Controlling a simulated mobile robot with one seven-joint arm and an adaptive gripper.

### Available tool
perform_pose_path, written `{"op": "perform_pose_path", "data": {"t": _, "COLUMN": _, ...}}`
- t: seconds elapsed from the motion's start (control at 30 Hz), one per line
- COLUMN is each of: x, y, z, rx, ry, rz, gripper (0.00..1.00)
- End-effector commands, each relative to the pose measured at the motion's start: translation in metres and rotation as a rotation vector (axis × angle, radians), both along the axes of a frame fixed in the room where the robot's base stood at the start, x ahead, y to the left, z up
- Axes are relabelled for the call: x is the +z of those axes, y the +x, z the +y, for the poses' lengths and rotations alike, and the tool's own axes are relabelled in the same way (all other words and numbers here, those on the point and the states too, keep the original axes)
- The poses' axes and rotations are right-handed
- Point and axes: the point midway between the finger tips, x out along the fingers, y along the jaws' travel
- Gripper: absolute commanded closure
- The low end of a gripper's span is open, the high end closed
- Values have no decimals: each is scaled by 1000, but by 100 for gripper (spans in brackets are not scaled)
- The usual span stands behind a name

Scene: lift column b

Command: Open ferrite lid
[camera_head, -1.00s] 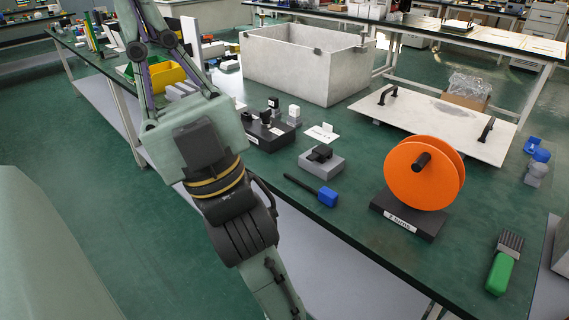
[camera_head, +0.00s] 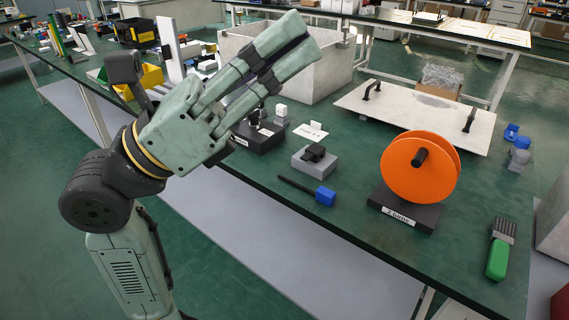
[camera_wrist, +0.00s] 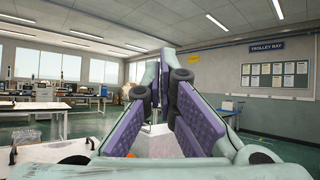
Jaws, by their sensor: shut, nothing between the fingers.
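A small black clip-like piece (camera_head: 315,152) sits on a grey block (camera_head: 318,162) near the table's front edge in the head view. It may be the ferrite; its lid is too small to tell apart or to judge open or shut. My gripper (camera_head: 303,42) is in the air to the upper left of it, pointing up and right in front of the big grey open box. The gripper is shut and empty. In the wrist view its purple-padded fingers (camera_wrist: 166,82) come together at the tips, and the black piece does not show.
A pale plate with two black handles (camera_head: 418,113) lies behind an orange spool (camera_head: 420,167). A blue-ended black tool (camera_head: 324,196) and a green-handled brush (camera_head: 498,257) lie near the front. The big grey box (camera_head: 322,80) stands behind my gripper.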

Motion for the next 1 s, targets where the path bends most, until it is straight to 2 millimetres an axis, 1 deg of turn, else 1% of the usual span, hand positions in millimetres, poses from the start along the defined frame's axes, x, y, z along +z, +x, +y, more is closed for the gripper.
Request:
{"op": "perform_pose_path", "data": {"t": 0.03, "x": -30, "y": 36, "z": -19, "rx": 81, "ry": 162, "rz": 68, "gripper": 100}}
{"op": "perform_pose_path", "data": {"t": 0.07, "x": -51, "y": 58, "z": -27, "rx": 132, "ry": 261, "rz": 114, "gripper": 100}}
{"op": "perform_pose_path", "data": {"t": 0.1, "x": -81, "y": 84, "z": -32, "rx": 198, "ry": 390, "rz": 178, "gripper": 100}}
{"op": "perform_pose_path", "data": {"t": 0.17, "x": -126, "y": 118, "z": -30, "rx": 291, "ry": 564, "rz": 275, "gripper": 100}}
{"op": "perform_pose_path", "data": {"t": 0.2, "x": -153, "y": 136, "z": -25, "rx": 346, "ry": 669, "rz": 340, "gripper": 100}}
{"op": "perform_pose_path", "data": {"t": 0.27, "x": -189, "y": 156, "z": -11, "rx": 419, "ry": 804, "rz": 430, "gripper": 100}}
{"op": "perform_pose_path", "data": {"t": 0.3, "x": -209, "y": 165, "z": -2, "rx": 461, "ry": 878, "rz": 484, "gripper": 100}}
{"op": "perform_pose_path", "data": {"t": 0.4, "x": -243, "y": 177, "z": 21, "rx": 538, "ry": 1012, "rz": 590, "gripper": 100}}
{"op": "perform_pose_path", "data": {"t": 0.5, "x": -261, "y": 182, "z": 33, "rx": 577, "ry": 1081, "rz": 647, "gripper": 100}}
{"op": "perform_pose_path", "data": {"t": 0.6, "x": -271, "y": 187, "z": 34, "rx": 587, "ry": 1101, "rz": 666, "gripper": 100}}
{"op": "perform_pose_path", "data": {"t": 0.73, "x": -283, "y": 199, "z": 24, "rx": 583, "ry": 1101, "rz": 666, "gripper": 100}}
{"op": "perform_pose_path", "data": {"t": 1.0, "x": -312, "y": 230, "z": 1, "rx": 584, "ry": 1099, "rz": 664, "gripper": 100}}
